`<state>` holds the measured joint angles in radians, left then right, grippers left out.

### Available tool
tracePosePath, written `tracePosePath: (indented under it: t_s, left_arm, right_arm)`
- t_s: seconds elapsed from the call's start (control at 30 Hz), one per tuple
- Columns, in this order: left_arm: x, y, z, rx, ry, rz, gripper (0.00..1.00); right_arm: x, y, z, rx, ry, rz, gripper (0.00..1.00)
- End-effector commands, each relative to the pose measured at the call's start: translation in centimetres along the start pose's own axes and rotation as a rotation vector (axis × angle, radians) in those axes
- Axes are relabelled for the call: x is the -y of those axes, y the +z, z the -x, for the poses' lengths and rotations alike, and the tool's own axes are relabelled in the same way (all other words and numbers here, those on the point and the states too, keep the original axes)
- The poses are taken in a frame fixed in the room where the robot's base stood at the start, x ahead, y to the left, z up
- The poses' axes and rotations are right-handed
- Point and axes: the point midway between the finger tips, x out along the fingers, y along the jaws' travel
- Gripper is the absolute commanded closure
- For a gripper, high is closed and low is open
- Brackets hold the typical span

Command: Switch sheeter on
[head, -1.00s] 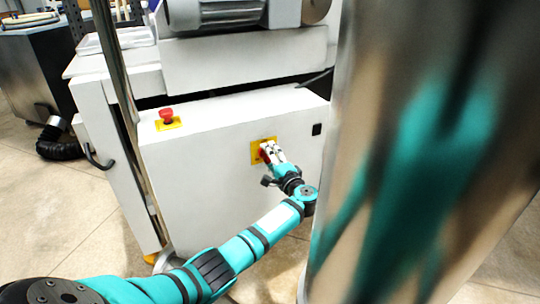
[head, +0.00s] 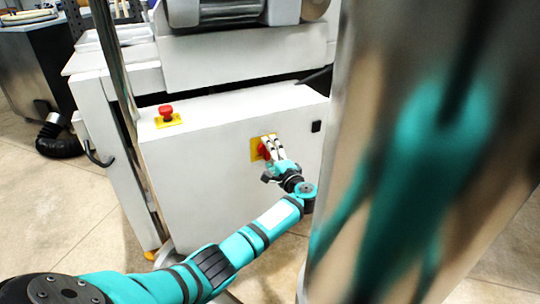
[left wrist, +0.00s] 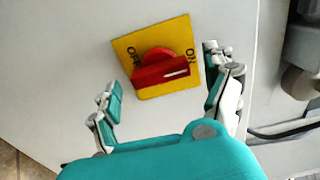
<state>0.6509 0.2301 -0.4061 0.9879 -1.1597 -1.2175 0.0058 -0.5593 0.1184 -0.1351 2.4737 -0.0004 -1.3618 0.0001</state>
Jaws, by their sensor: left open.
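The sheeter's red rotary switch (left wrist: 160,70) sits on a yellow plate (left wrist: 148,94) in the left wrist view. OFF is printed at the plate's upper left, ON at its right. The handle lies nearly level, its white-marked end pointing right, just below the ON print. My left gripper (left wrist: 162,77) is open, one finger on each side of the plate, apart from the handle. In the head view the switch (head: 263,151) shows on the white front panel, partly behind my left gripper (head: 272,143). My right gripper is not in view.
A red emergency button (head: 166,111) on a yellow base stands on the panel's top left. A small black part (head: 316,127) is right of the switch. A blurred shiny column (head: 430,150) hides the right side. A black hose (head: 55,135) is at the left.

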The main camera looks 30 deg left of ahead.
Motion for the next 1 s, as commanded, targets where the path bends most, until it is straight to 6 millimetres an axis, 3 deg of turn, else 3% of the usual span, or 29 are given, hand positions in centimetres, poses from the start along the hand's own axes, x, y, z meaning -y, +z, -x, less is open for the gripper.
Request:
tracePosePath:
  t_s: [0.23, 0.7, 1.0]
  left_arm:
    - [0.0, -0.1, 1.5, -0.003, 0.000, 0.002, 0.15]
    - [-0.1, 0.0, 10.6, -0.002, 0.002, 0.001, 0.15]
    - [-0.1, 0.0, 12.1, 0.000, 0.001, -0.001, 0.15]
  right_arm:
    - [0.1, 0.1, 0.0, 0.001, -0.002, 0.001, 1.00]
    - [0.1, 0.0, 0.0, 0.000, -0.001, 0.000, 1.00]
    - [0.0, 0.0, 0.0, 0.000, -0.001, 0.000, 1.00]
